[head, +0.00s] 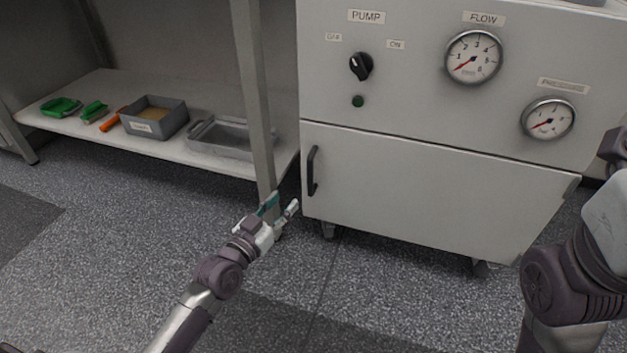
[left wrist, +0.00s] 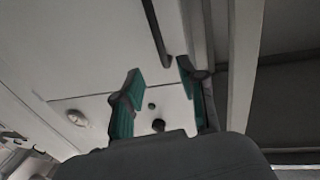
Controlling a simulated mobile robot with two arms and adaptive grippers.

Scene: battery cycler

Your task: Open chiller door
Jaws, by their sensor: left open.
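The chiller (head: 405,122) is a light grey cabinet on castors at the right of the head view. Its lower door (head: 430,190) is shut, with a black vertical handle (head: 313,171) near its left edge. My left gripper (head: 283,206) is open and empty, below and left of the handle and apart from it. In the left wrist view the two teal-padded fingers (left wrist: 158,88) are spread, and the dark handle (left wrist: 156,35) shows beyond them, above the gap. My right arm shows at the right edge of the head view, but its gripper is out of view.
A metal table leg (head: 254,95) stands just left of the chiller, close to my left gripper. The low shelf (head: 75,125) holds a grey bin (head: 154,118), a metal tray (head: 222,137) and green and orange tools. The floor (head: 330,290) before the door is clear.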

